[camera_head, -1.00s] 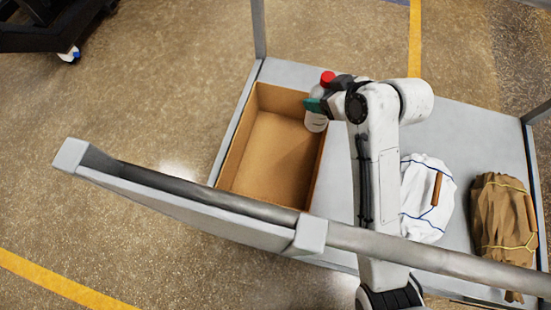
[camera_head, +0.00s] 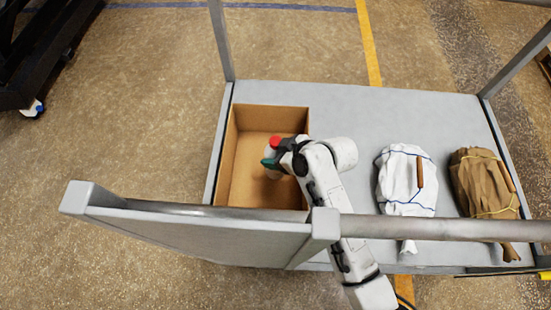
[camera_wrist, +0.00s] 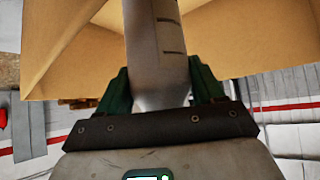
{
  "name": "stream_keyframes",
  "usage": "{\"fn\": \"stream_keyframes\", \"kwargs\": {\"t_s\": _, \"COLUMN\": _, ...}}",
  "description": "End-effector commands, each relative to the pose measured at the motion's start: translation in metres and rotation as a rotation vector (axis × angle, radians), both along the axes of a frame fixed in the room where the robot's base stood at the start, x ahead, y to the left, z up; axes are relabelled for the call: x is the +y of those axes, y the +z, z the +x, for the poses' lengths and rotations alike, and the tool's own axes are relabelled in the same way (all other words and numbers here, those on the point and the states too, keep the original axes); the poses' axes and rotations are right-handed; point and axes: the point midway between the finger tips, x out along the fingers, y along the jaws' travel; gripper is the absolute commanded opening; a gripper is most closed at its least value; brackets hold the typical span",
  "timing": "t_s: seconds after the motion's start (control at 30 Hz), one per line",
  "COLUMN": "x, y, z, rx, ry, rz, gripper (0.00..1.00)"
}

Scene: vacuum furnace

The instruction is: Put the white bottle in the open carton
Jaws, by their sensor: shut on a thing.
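The open carton (camera_head: 237,150) is a brown box with no lid, on the left part of the grey cart deck. The white bottle (camera_head: 272,156) with a red cap is over the right half of the carton in the head view. My gripper (camera_head: 272,164) has green fingers shut on it. In the wrist view the bottle (camera_wrist: 155,60) stands between the fingers (camera_wrist: 158,85), with carton walls (camera_wrist: 240,35) behind it. My arm hides part of the carton's right side. I cannot tell how far the bottle is above the carton floor.
A white bundle (camera_head: 398,182) tied with blue cord and a brown bundle (camera_head: 480,180) tied with yellow cord lie on the right of the deck. The cart's grey rail (camera_head: 430,228) crosses the front. The deck (camera_head: 350,110) is bare behind my arm.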

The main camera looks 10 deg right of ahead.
Motion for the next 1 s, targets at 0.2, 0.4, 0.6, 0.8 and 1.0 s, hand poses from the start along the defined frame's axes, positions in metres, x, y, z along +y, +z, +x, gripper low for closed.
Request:
{"fn": "stream_keyframes", "kwargs": {"t_s": 0.2, "x": 0.000, "y": -0.027, "z": 0.000, "rx": 0.002, "ry": -0.001, "rz": 0.001, "gripper": 0.19}}
{"fn": "stream_keyframes", "kwargs": {"t_s": 0.4, "x": 0.000, "y": -0.036, "z": 0.001, "rx": -0.002, "ry": -0.001, "rz": 0.001, "gripper": 0.19}}
{"fn": "stream_keyframes", "kwargs": {"t_s": 0.6, "x": 0.000, "y": -0.037, "z": 0.001, "rx": -0.002, "ry": -0.001, "rz": 0.001, "gripper": 0.19}}
{"fn": "stream_keyframes", "kwargs": {"t_s": 0.8, "x": 0.000, "y": -0.039, "z": 0.000, "rx": 0.001, "ry": -0.001, "rz": 0.000, "gripper": 0.76}}
{"fn": "stream_keyframes", "kwargs": {"t_s": 1.0, "x": 0.000, "y": -0.039, "z": 0.000, "rx": 0.001, "ry": -0.001, "rz": 0.000, "gripper": 0.93}}
